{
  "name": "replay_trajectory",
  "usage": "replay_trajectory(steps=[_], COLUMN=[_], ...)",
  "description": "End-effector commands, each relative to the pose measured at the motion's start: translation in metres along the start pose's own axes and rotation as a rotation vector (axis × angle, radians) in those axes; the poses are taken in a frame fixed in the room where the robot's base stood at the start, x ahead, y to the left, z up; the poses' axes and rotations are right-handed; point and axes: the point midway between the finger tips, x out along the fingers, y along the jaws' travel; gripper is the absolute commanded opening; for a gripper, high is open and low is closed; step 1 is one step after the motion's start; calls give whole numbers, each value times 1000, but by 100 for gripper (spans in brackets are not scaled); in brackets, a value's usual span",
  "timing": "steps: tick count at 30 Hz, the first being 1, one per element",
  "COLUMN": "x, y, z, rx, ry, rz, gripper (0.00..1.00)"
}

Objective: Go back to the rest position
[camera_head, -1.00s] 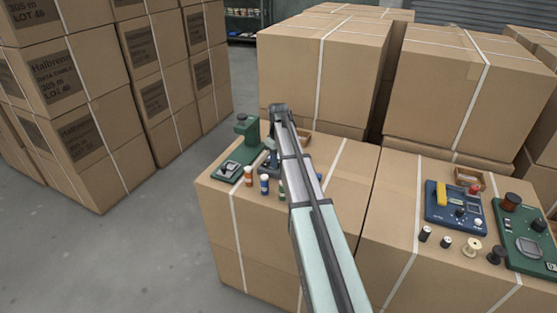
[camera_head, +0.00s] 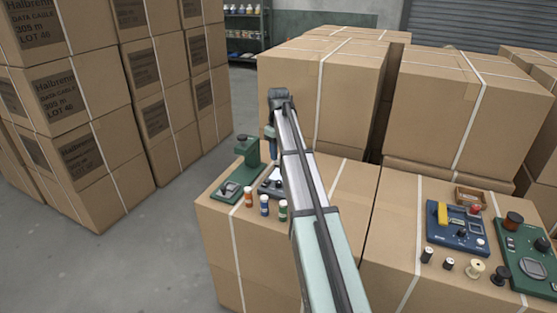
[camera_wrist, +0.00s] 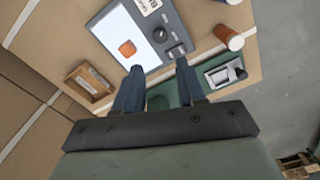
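My gripper (camera_wrist: 158,67) is open, its two dark blue fingers apart with nothing between them. In the head view my gripper (camera_head: 270,133) points down above the left box, beside a green stand (camera_head: 250,165). Below it in the wrist view is a grey device with a white plate (camera_wrist: 122,28), and a small copper-orange piece (camera_wrist: 127,48) lies on the plate. In the head view my arm partly hides this device (camera_head: 268,188). Small spools stand in a row on the right box: dark (camera_head: 427,256), dark (camera_head: 448,264), cream (camera_head: 475,271) and black (camera_head: 500,275).
Three small bottles, orange (camera_head: 248,197), blue (camera_head: 264,205) and green (camera_head: 283,210), stand near the left box's front edge. A blue device (camera_head: 455,228), a green device (camera_head: 527,255) and a wooden tray (camera_head: 470,198) are at the right. Tall cartons (camera_head: 330,90) rise behind.

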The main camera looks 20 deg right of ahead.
Motion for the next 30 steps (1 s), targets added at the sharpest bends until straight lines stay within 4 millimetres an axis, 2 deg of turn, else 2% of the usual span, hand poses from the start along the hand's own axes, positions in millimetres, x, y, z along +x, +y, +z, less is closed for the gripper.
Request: replay_trajectory(steps=[6, 17, 20, 23, 30], x=[-6, -6, -3, 8, 54], y=[0, 0, -6, -25, -113], z=[0, 0, 1, 4, 23], rx=[0, 0, -4, -18, -91], ry=[-1, 0, -5, -23, -114], rz=[0, 0, 3, 19, 118], gripper=[40, 40, 40, 40, 40])
